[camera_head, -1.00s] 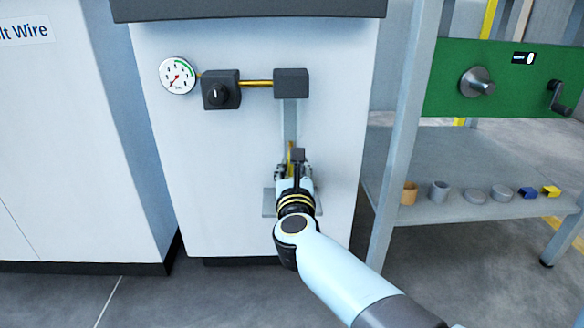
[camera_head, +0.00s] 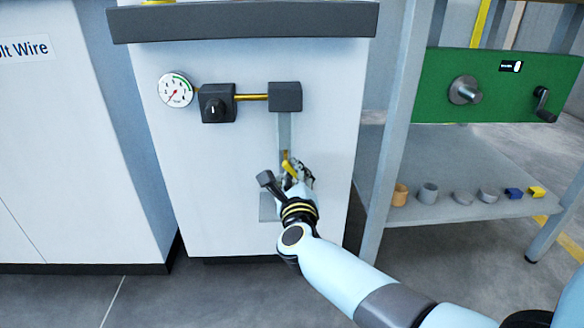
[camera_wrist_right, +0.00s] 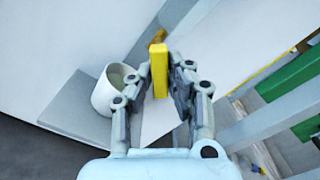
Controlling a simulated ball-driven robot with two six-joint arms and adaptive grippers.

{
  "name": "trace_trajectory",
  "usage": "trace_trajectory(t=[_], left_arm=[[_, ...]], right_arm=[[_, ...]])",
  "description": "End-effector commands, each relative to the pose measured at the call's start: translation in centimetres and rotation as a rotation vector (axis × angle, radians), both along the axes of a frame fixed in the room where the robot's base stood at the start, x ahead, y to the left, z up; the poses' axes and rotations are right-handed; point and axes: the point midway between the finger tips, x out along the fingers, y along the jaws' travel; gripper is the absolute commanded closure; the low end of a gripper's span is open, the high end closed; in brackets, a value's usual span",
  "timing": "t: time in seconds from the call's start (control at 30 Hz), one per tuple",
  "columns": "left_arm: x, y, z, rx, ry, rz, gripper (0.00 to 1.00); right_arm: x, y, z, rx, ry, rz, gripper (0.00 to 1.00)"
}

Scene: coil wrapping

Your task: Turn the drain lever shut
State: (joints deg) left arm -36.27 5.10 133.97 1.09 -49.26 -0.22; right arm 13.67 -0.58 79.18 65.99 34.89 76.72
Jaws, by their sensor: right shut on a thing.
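The yellow drain lever (camera_head: 287,160) is on the pipe line at the front of the white cabinet, below a dark grey block. It tilts, its lower end running down to the right in the head view. My right gripper (camera_head: 298,170) is shut on it. In the right wrist view the yellow lever (camera_wrist_right: 158,70) stands between the two fingers of my right gripper (camera_wrist_right: 160,85). The lever's pivot is hidden behind the gripper in the head view. My left gripper is not in view.
A white cup (camera_wrist_right: 103,97) stands on a grey ledge (camera_wrist_right: 85,108) under the lever. A table leg (camera_head: 392,150) and a shelf with several small parts are to the right.

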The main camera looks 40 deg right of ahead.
Motion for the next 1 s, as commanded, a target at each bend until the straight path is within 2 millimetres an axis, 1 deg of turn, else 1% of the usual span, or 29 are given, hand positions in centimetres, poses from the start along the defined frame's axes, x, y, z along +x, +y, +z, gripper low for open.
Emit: trace_trajectory(t=[0.03, 0.27, 0.3, 0.4, 0.6, 0.8, 1.0], left_arm=[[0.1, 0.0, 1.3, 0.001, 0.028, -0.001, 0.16], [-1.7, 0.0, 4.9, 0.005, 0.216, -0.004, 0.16], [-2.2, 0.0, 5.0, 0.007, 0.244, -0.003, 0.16], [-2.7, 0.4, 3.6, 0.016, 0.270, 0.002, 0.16], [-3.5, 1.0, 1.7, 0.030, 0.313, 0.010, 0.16], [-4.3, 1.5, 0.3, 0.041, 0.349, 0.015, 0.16], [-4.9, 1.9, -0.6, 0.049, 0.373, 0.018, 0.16]], right_arm=[[0.0, 0.0, 0.6, -0.037, 0.021, 0.001, 1.00], [-0.1, -0.3, 1.0, -0.224, 0.136, 0.001, 1.00], [-0.1, -0.4, 1.1, -0.256, 0.156, 0.001, 1.00], [-0.2, -0.4, 1.2, -0.337, 0.205, 0.001, 1.00], [-0.3, -0.5, 1.6, -0.487, 0.297, 0.001, 1.00], [-0.4, -0.6, 1.7, -0.606, 0.373, 0.002, 1.00], [-0.4, -0.6, 1.8, -0.687, 0.423, 0.003, 1.00]])
